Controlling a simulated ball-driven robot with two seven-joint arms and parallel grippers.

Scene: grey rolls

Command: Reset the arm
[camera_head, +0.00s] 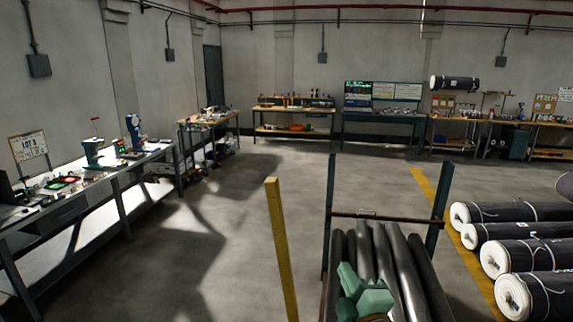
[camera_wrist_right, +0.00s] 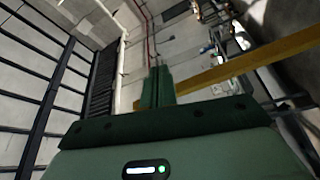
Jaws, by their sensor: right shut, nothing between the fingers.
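My right gripper (camera_head: 347,273) is green and sits low in the head view, in front of the grey rolls (camera_head: 385,262) that lie in a rack. Its fingers are together and empty; they also show shut in the right wrist view (camera_wrist_right: 157,88). A yellow post (camera_head: 281,250) stands to the left of it in the head view. The yellow bar (camera_wrist_right: 250,62) crosses behind the fingertips in the wrist view. Most of the right arm is hidden below the frame. My left gripper is not in view.
The rack has dark uprights (camera_head: 331,215) and a crossbar. Large wrapped rolls (camera_head: 520,232) with white ends lie at the right beyond a yellow floor line (camera_head: 447,215). Workbenches (camera_head: 120,190) line the left and back walls. The middle floor is clear.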

